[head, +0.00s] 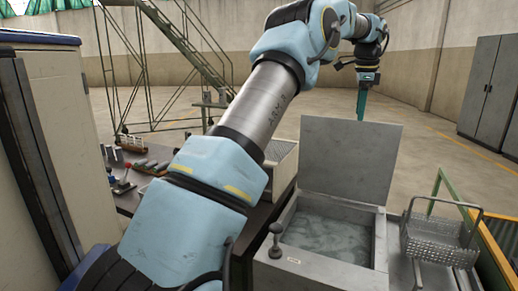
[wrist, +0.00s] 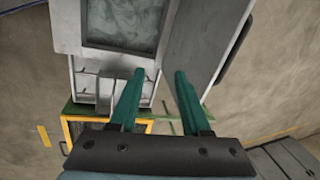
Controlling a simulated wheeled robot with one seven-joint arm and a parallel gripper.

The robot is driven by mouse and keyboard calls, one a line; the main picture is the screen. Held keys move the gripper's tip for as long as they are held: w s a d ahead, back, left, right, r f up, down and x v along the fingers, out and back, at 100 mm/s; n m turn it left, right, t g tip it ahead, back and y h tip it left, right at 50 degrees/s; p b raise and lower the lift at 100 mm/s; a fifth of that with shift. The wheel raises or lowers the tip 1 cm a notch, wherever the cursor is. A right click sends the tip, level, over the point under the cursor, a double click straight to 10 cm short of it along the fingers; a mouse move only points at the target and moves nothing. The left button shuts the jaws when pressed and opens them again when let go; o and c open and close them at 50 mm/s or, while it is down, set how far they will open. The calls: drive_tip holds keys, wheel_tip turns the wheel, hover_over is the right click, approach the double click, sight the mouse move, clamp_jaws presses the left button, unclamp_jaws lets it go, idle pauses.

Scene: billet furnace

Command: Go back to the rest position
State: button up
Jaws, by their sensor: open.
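My gripper (head: 366,104) is at the end of my raised arm, above and behind the upright lid of a grey tank in the head view. In the wrist view my gripper (wrist: 161,76) has its two green fingers spread apart with nothing between them. The fingers are open and empty. The base of the gripper is partly hidden behind the arm's end in the head view.
The open tank (head: 280,247) holds murky liquid, and its lid (head: 350,158) stands up. A bench (head: 128,198) with small tools is left. Grey cabinets (head: 490,92) stand at the far right.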

drive_tip(key=s+a+f+n+b, duration=0.1)
drive_tip(key=s+a+f+n, duration=0.25)
drive_tip(key=a, duration=0.35)
drive_tip(key=s+a+f+n, duration=0.2)
drive_tip(key=a+f+n, duration=0.15)
drive_tip(key=a, duration=0.45)
drive_tip(key=s+a+f+n+b, duration=0.1)
drive_tip(key=s+a+f+n, duration=0.15)
drive_tip(key=a+f, duration=0.35)
drive_tip(key=s+a+f+n, duration=0.4)
drive_tip(key=s+a+n, duration=0.1)
drive_tip(key=s+a, duration=0.3)
drive_tip(key=s+a+f+n+b, duration=0.1)
drive_tip(key=s+a+f+n, duration=0.4)
drive_tip(key=s+a, duration=0.4)
drive_tip(key=shift+s+y, duration=0.3)
drive_tip(key=shift+s, duration=0.8)
drive_tip(key=shift+a, duration=0.1)
drive_tip(key=shift+c, duration=0.2)
